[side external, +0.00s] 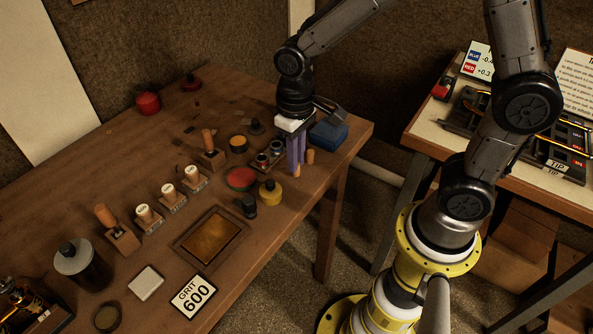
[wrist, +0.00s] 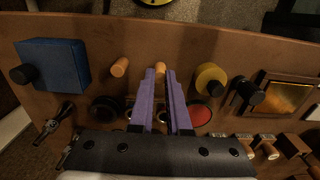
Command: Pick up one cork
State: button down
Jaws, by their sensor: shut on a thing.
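One light-brown cork (side external: 296,172) is at the tips of the purple fingers of my gripper (side external: 295,164), near the table's edge. In the wrist view this cork (wrist: 160,67) sits between the two fingertips (wrist: 160,73), and my gripper is shut on it. Whether the cork touches the wood cannot be told. A second cork (side external: 310,157) stands on the table just right of the fingers in the side view. It shows left of the fingers in the wrist view (wrist: 120,67), apart from them.
The wooden table (side external: 240,270) also bears a blue box (side external: 328,135), a yellow pot (side external: 270,193), a red disc (side external: 240,179), a small black bottle (side external: 249,207) and an amber tray (side external: 183,238). Several wooden-handled stamps stand farther left. A second table (side external: 420,133) is at the right.

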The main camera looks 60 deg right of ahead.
jog(key=shift+r, duration=3.55)
